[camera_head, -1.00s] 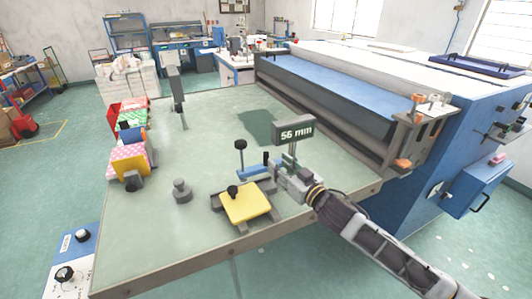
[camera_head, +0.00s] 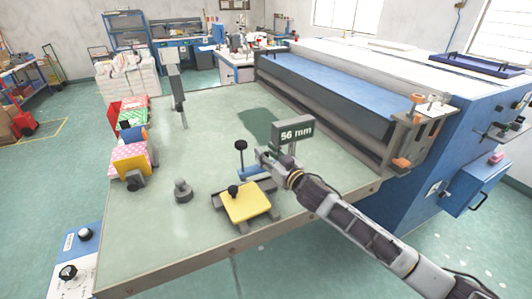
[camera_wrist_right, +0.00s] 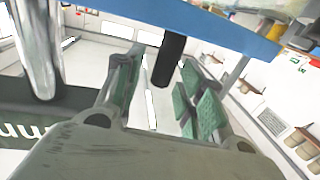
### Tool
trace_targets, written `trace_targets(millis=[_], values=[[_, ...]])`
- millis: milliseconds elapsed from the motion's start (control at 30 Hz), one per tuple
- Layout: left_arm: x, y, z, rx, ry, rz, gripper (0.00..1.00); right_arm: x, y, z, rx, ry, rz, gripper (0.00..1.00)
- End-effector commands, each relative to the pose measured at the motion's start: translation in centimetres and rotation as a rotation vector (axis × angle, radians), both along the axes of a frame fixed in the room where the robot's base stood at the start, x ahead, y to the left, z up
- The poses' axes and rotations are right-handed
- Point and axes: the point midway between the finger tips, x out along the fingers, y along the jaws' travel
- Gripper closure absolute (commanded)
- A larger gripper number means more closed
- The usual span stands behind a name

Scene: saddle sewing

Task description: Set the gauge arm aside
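The gauge arm appears to be the blue bar (camera_head: 249,174) beside the yellow pad (camera_head: 245,203) on the table. A black-topped upright knob (camera_head: 241,146) rises at its left end. My right gripper (camera_head: 263,158) is just above and right of the bar and hides part of it. In the right wrist view, the green-padded fingers (camera_wrist_right: 160,92) are apart, with a dark cylinder (camera_wrist_right: 170,60) seen in the gap. A blue bar (camera_wrist_right: 215,22) crosses the top there. I cannot tell whether the fingers touch anything. My left gripper is not in view.
A "56 mm" display (camera_head: 292,132) stands close to my right gripper. A grey weight-like piece (camera_head: 183,191) stands left of the yellow pad. Coloured items (camera_head: 130,160) line the left edge. A large blue machine (camera_head: 430,180) borders the right. The table's middle is clear.

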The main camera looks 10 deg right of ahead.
Motion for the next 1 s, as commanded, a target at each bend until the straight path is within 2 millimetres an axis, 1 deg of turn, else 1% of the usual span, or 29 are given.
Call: trace_targets(millis=[133, 467, 533, 700, 800, 1000], values=[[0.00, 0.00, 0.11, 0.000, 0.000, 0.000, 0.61, 0.48, 0.26, 0.05, 0.000, 0.000, 0.000, 0.61], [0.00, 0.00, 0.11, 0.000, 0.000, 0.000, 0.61, 0.60, 0.32, -0.01, 0.000, 0.000, 0.000, 0.61], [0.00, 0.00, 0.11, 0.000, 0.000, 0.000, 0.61, 0.59, 0.32, -0.01, 0.000, 0.000, 0.000, 0.68], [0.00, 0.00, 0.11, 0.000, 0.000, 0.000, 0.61, 0.59, 0.32, 0.00, -0.001, 0.000, 0.000, 0.90], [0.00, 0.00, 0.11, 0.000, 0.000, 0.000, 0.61, 0.59, 0.32, 0.00, 0.000, 0.000, 0.000, 1.00], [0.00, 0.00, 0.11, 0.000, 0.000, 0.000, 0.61, 0.58, 0.31, 0.00, -0.001, 0.000, 0.000, 1.00]])
